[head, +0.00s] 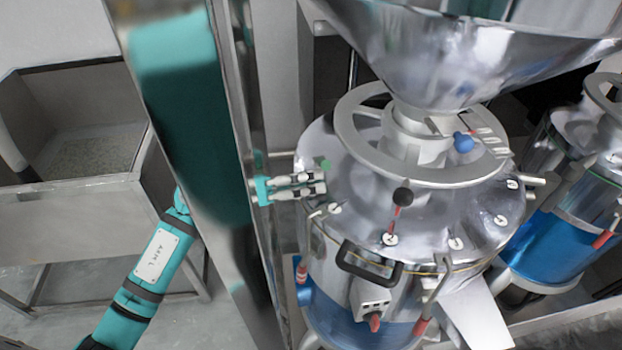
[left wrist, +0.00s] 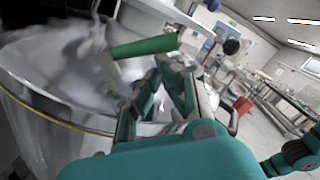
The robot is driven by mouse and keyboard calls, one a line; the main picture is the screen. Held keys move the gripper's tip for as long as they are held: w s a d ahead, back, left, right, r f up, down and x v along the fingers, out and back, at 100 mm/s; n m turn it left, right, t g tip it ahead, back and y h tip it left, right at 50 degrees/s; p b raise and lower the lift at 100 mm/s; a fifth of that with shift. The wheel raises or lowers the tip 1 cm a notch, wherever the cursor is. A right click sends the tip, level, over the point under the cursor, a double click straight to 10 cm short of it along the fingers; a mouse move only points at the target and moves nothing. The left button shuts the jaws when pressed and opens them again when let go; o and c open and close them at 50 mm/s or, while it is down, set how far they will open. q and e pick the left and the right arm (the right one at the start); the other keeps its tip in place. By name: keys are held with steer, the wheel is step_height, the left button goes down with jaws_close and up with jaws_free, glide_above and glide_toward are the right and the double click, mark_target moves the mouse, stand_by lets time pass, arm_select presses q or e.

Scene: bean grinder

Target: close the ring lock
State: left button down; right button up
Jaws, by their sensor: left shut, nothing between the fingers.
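The bean grinder's round metal lid (head: 455,215) carries a large silver ring (head: 350,130) around its neck, under the metal funnel. A blue-knobbed lever (head: 464,142) is at the ring's right, and a black ball-knob lever (head: 403,196) stands at its front. A small green grip (head: 325,163) shows at the lid's left side; in the left wrist view it is a green handle (left wrist: 145,46) close to my fingers. My left gripper (head: 320,188) is shut and empty beside the lid's left side, just below the green grip. Contact is unclear. My right gripper is out of view.
A black handle (head: 368,265) and red-tipped clamps sit on the grinder's front and sides. A metal post stands left of the grinder, close to my left gripper. A second grinder (head: 560,235) stands at right, and a grey bin (head: 80,200) at left.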

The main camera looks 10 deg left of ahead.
mark_target(320, 165)
arm_select(q)
steer(key=shift+r, duration=0.15)
steer(key=r+n+p, duration=0.1)
steer(key=p, duration=0.1)
steer(key=r+n+p, duration=0.1)
steer(key=n+p, duration=0.1)
steer(key=shift+w+a, duration=0.15)
steer(key=shift+w, duration=0.05)
steer(key=shift+w+a+r+n+p, duration=0.1)
steer(key=shift+w+r+n+p, duration=0.1)
steer(key=shift+n+p, duration=0.55)
steer(key=shift+w+r+n+p, duration=0.1)
steer(key=shift+r+n+p, duration=0.1)
steer(key=shift+n+p, duration=0.5)
